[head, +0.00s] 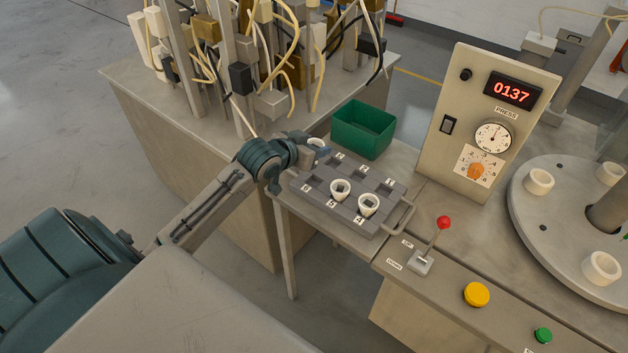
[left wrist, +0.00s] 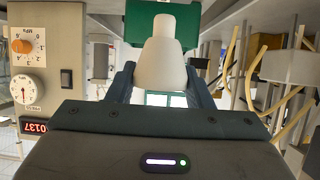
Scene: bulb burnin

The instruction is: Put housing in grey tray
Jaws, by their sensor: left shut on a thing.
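My left gripper (head: 318,147) is shut on a white housing (left wrist: 162,62). In the head view the held housing (head: 316,142) shows only in part, near the back left corner of the grey tray (head: 385,213). In the left wrist view the housing sits between the two fingers, its narrow end pointing away. The tray has numbered compartments. Two white housings stand in its front row, one (head: 340,189) by label 5 and one (head: 368,204) by label 4. The back row looks empty; the left end is partly hidden by my arm. My right gripper is not in view.
A green bin (head: 362,131) stands behind the tray. The press panel (head: 487,120) rises to the right, with a red-knobbed lever (head: 443,223) in front. A round turntable (head: 545,235) carries more white housings. A bench with upright posts and wires (head: 165,110) stands behind my left arm.

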